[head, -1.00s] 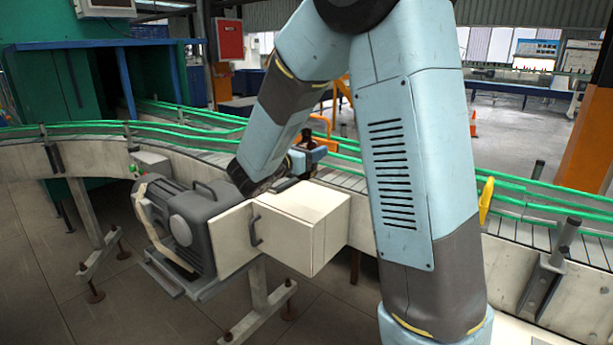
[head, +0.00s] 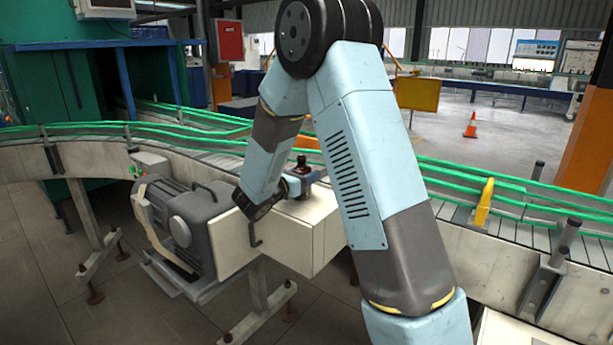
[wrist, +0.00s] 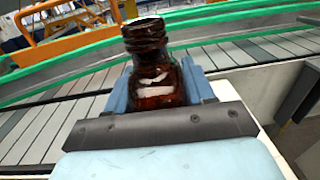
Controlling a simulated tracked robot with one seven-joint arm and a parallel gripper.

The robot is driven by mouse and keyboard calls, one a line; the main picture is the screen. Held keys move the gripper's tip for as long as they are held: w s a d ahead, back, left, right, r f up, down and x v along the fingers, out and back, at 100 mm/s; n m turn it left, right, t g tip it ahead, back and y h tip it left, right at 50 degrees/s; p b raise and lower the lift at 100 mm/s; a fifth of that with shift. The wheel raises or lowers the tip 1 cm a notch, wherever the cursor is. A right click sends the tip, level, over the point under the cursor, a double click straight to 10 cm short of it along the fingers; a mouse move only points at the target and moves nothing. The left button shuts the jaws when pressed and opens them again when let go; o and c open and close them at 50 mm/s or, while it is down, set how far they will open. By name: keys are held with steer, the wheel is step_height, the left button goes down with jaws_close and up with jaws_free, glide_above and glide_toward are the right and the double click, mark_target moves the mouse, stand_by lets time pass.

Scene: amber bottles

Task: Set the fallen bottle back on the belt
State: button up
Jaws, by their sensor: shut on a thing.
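My gripper (head: 303,180) is shut on the amber bottle (head: 301,165), which is roughly upright with its dark neck up. In the wrist view the bottle (wrist: 154,78) stands between the blue fingers (wrist: 158,92), its shoulder and neck clear and its base hidden. In the head view the gripper and bottle are over or just behind the top of the cream box, on the near side of the belt (head: 455,212). The belt's grey slats (wrist: 60,110) run behind the bottle in the wrist view. I cannot tell whether the bottle's base touches anything.
Green guide rails (head: 440,165) line the belt. The cream box (head: 300,235) and a grey motor (head: 185,220) stand on its near side. A yellow bracket (head: 484,203) rises at the belt to the right. The visible belt slats near the gripper look clear.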

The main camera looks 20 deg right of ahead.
steer(key=shift+f, duration=0.2)
steer(key=o, duration=1.2)
steer(key=shift+o, duration=0.2)
